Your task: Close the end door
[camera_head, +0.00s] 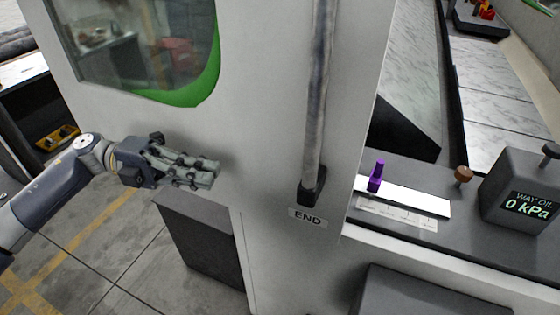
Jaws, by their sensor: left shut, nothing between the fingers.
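The end door (268,130) is a white panel with a green-edged window, a vertical grey bar handle (317,95) and a label reading END (307,217). Its right edge stands beside an opening through which the machine's interior shows. My left gripper (216,172) is shut and empty, in front of the door's lower part, left of the handle and below the window. I cannot tell whether its fingertips touch the panel. My right gripper is not in view.
Right of the door, a grey ledge holds a purple piece (376,176) on a white strip, a brown knob (463,175) and a box reading WAY OIL 0 kPa (524,195). Tiled floor is clear at lower left.

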